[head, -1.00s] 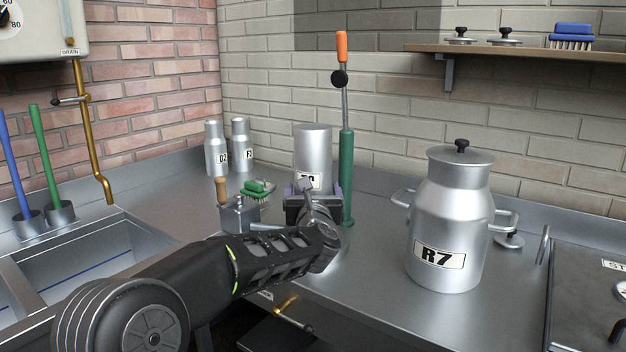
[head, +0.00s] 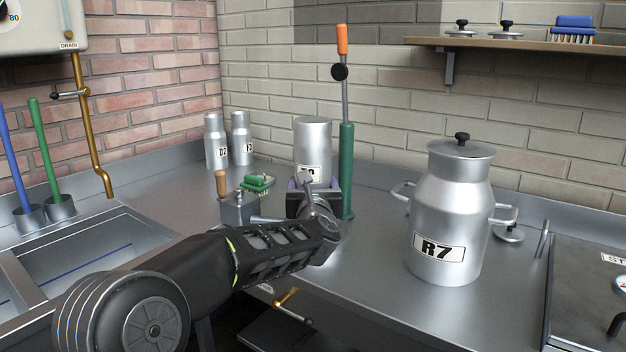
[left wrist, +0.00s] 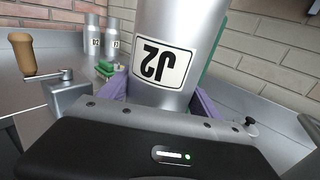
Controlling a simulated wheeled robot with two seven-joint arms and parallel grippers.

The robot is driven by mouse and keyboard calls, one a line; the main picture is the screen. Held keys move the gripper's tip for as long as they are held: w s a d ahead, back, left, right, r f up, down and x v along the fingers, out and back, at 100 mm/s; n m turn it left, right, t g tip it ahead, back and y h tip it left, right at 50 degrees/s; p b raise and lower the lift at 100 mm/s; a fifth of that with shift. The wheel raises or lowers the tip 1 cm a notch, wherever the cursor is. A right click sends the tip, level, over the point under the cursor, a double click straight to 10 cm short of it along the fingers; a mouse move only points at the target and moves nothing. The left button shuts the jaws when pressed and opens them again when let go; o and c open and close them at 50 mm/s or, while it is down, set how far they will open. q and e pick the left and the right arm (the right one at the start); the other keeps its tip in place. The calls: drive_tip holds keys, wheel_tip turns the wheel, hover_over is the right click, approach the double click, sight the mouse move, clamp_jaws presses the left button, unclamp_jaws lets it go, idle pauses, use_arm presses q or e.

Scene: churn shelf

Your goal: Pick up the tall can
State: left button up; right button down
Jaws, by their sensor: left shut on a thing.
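The tall can (head: 313,140) is a plain silver cylinder on the steel counter, left of the green pump. My left gripper (head: 313,183) is shut on the can's lower part, with a purple-lined finger on each side. My right gripper is not in view.
A green hand pump (head: 346,170) stands close on the can's right. A crank box (head: 238,208), a green brush (head: 257,183) and two small bottles (head: 216,142) are to the left. The large R7 churn (head: 447,220) stands right, with clear counter between.

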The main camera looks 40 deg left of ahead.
sight(313, 119)
use_arm(q)
drive_tip(key=shift+r, duration=0.2)
wheel_tip(313, 119, up, 18)
drive_tip(key=p, duration=0.6)
drive_tip(key=shift+f, duration=0.15)
